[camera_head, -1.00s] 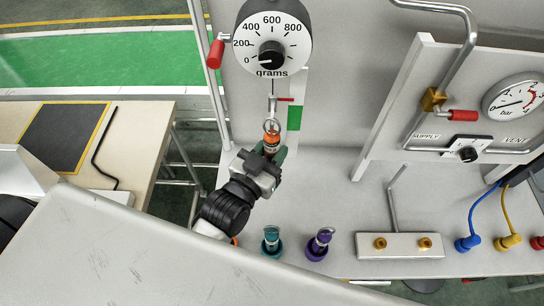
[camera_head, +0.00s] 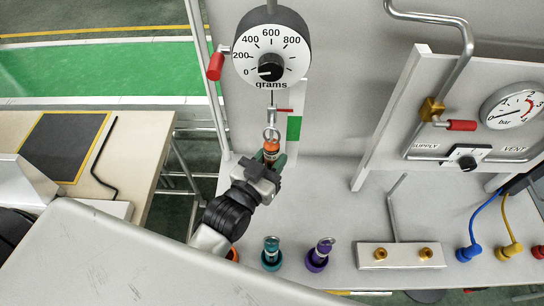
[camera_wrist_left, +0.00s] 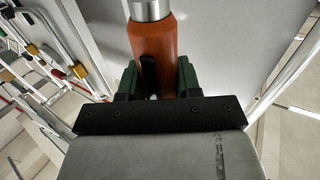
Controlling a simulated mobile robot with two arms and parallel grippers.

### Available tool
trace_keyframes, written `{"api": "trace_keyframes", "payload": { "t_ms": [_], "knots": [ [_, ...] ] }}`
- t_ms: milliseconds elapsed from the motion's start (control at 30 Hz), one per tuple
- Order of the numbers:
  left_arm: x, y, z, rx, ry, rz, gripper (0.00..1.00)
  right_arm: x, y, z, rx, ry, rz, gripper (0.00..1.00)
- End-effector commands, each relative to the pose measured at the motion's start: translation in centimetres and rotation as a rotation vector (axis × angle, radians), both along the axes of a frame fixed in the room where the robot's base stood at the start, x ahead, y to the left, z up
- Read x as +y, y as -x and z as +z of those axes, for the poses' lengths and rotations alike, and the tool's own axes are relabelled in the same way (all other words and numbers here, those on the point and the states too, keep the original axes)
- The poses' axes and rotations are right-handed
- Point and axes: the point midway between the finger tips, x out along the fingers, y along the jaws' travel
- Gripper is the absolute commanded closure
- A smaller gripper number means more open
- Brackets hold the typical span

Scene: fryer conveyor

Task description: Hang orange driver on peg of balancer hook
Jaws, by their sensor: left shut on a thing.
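The orange driver (camera_head: 271,148) is upright in my left gripper (camera_head: 266,162), just below the balancer hook (camera_head: 271,115). In the left wrist view the orange driver (camera_wrist_left: 153,42) stands between the green fingers of my left gripper (camera_wrist_left: 156,82), which is shut on it. Its silver collar is at the top edge of that view. The driver's ring overlaps the lower end of the hook in the head view; I cannot tell whether the ring is around the peg or only in front of it. My right gripper is not in view.
A round grams dial (camera_head: 271,53) hangs above the hook, its pointer near 0. A teal driver (camera_head: 271,251) and a purple driver (camera_head: 319,252) stand in holders on the bench. A panel with a bar gauge (camera_head: 512,105) and pipes is at right. A grey surface fills the lower left.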

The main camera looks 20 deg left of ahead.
Motion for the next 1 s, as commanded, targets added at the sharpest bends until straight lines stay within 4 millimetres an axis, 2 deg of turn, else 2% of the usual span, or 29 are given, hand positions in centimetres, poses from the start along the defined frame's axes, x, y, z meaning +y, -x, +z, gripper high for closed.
{"api": "trace_keyframes", "payload": {
  "t_ms": [67,100,267,300,533,667,1000],
  "knots": [
    [0.0,0.0,0.1,-0.004,0.001,0.0,1.0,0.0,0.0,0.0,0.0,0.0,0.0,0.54],
    [0.0,0.0,0.1,-0.004,0.001,0.0,0.64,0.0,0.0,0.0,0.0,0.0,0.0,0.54],
    [0.0,0.0,0.1,-0.003,0.001,0.0,0.39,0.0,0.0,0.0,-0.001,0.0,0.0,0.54],
    [0.0,0.0,0.1,-0.002,0.0,0.0,0.37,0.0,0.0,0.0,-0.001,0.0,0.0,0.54],
    [0.0,0.1,-0.1,0.003,-0.001,0.0,0.37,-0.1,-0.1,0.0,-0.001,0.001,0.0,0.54],
    [0.2,0.8,-0.2,0.002,0.0,0.0,0.37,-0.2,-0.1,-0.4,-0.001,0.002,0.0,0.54],
    [1.8,7.1,-0.4,0.003,-0.002,0.0,0.37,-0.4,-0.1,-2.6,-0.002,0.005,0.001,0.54]
  ]
}}
